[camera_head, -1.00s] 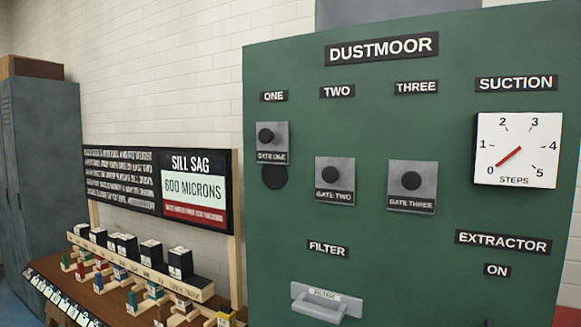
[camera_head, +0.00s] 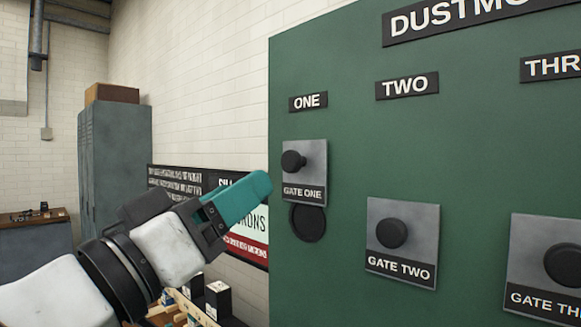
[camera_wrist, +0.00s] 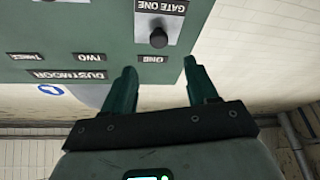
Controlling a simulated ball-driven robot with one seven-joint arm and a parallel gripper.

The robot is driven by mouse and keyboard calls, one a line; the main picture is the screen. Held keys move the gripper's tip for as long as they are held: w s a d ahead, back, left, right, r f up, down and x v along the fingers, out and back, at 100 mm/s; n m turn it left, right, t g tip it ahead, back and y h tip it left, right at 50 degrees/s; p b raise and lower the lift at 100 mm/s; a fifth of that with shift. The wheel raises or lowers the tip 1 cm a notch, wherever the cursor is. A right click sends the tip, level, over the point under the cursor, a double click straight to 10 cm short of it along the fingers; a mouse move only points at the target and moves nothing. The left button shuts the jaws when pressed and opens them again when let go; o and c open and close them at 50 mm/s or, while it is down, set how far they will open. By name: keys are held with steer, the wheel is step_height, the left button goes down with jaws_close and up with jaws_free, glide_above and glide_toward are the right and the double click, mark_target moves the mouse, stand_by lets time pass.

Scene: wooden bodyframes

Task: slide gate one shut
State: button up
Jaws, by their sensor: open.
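Gate one (camera_head: 305,172) is a grey plate with a black knob (camera_head: 293,160) on the green panel, under the label ONE. It sits raised, and a dark round opening (camera_head: 308,222) shows below it. In the wrist view gate one (camera_wrist: 161,22) appears upside down, its knob (camera_wrist: 158,38) just beyond the fingertips. My gripper (camera_head: 255,190) is left of gate one in the head view, its teal fingers pointing toward the panel.
Gates two (camera_head: 402,240) and three (camera_head: 545,265) sit lower on the green panel (camera_head: 340,290), right of gate one. A sign board (camera_head: 180,180) and a bench with small blocks (camera_head: 217,298) stand left of the panel, behind my arm. A grey locker (camera_head: 115,165) is farther back.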

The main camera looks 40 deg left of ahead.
mark_target(288, 161)
steer(key=p+x, duration=0.2)
steer(key=x, duration=0.7)
steer(key=shift+w+r, duration=0.1)
steer(key=shift+w, duration=0.25)
steer(key=shift+d, duration=0.1)
steer(key=shift+c, duration=0.3)
jaws_close()
